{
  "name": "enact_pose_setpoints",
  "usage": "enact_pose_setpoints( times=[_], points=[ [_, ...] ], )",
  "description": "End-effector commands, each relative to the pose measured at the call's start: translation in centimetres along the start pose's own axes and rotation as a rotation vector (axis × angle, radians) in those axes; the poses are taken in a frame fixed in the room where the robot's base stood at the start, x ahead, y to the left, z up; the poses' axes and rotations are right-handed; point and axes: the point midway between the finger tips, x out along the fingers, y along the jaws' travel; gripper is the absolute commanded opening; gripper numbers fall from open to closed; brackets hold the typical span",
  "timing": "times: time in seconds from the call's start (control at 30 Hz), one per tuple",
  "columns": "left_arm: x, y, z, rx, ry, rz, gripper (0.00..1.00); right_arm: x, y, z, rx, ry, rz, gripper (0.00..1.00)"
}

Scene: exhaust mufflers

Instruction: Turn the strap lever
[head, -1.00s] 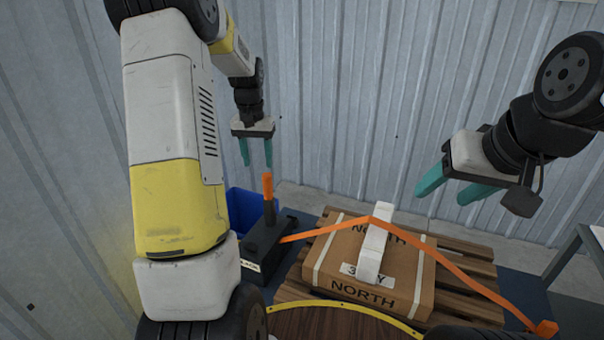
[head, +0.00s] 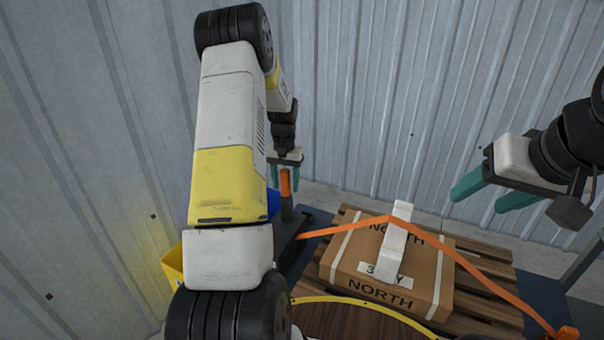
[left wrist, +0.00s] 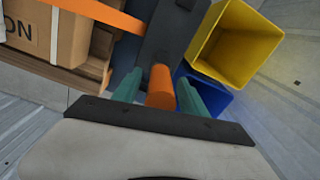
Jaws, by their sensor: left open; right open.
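The strap lever (head: 286,186) has an orange grip and stands upright on a dark base block (head: 290,238) left of the pallet. In the left wrist view its orange grip (left wrist: 160,88) shows between the two teal fingers. My left gripper (head: 285,172) is open around or just above the grip; contact cannot be told. It also shows in the left wrist view (left wrist: 158,92). An orange strap (head: 345,228) runs from the base over the carton (head: 390,272) to the lower right. My right gripper (head: 488,190) is open and empty in the air above the pallet's right side.
The carton lies on a wooden pallet (head: 490,270) with a white block (head: 395,245) on top under the strap. A yellow bin (left wrist: 235,45) and a blue bin (left wrist: 210,95) stand beside the lever base. Corrugated walls close in behind and left.

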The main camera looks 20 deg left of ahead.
Motion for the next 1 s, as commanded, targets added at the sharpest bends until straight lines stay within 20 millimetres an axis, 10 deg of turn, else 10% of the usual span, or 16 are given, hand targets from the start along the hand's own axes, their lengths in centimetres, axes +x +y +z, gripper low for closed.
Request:
enact_pose_setpoints(
  times=[0.23, 0.5, 1.0],
  points=[
    [0.10, 0.00, 0.00, 0.000, 0.000, 0.000, 0.50, 0.00, 0.00, 0.00, 0.000, 0.000, 0.000, 0.58],
    [0.08, 0.00, 0.00, 0.000, 0.000, 0.000, 0.00, 0.00, 0.00, 0.00, 0.000, 0.000, 0.000, 0.58],
    [0.05, -0.01, -0.02, 0.001, 0.001, 0.000, 0.00, 0.00, 0.00, 0.00, 0.000, 0.000, 0.000, 0.58]
  ],
)
